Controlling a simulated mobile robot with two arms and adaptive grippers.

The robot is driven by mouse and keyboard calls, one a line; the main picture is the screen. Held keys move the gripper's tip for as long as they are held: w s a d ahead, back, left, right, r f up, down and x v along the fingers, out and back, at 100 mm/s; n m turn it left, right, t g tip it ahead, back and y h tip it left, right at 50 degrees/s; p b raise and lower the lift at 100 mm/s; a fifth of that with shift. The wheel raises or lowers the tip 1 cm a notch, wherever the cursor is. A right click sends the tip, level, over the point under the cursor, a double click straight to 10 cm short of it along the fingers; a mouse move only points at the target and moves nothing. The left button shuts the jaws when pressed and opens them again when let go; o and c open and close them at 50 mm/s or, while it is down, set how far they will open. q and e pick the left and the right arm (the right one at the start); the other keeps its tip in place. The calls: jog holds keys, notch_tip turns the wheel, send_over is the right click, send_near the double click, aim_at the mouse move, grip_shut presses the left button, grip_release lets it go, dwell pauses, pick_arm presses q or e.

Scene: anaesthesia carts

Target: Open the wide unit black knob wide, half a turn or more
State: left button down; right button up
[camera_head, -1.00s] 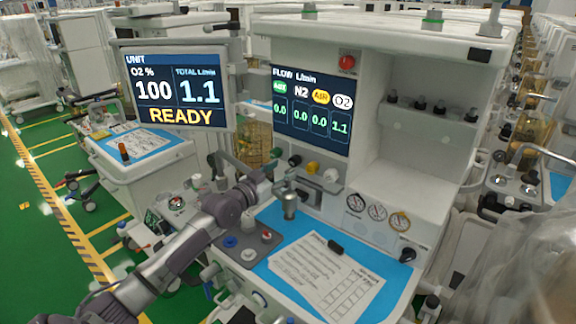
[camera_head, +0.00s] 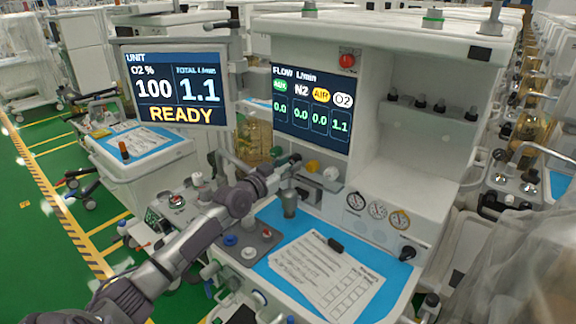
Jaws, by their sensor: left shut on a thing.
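The wide unit has a row of flow knobs under its flow screen (camera_head: 311,110). My left gripper (camera_head: 287,170) reaches this row from the left and is shut on the black knob (camera_head: 296,161), which it largely hides. A yellow knob (camera_head: 312,166) and a white knob (camera_head: 331,174) stand just to the right. The flow screen reads 0.0 in three columns and 1.1 under O2. The unit screen (camera_head: 178,90) reads 100, 1.1 and READY. My right gripper is not in view.
Round gauges (camera_head: 377,210) are to the right.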

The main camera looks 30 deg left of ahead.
pick_arm(q)
jog(key=shift+n, duration=0.3)
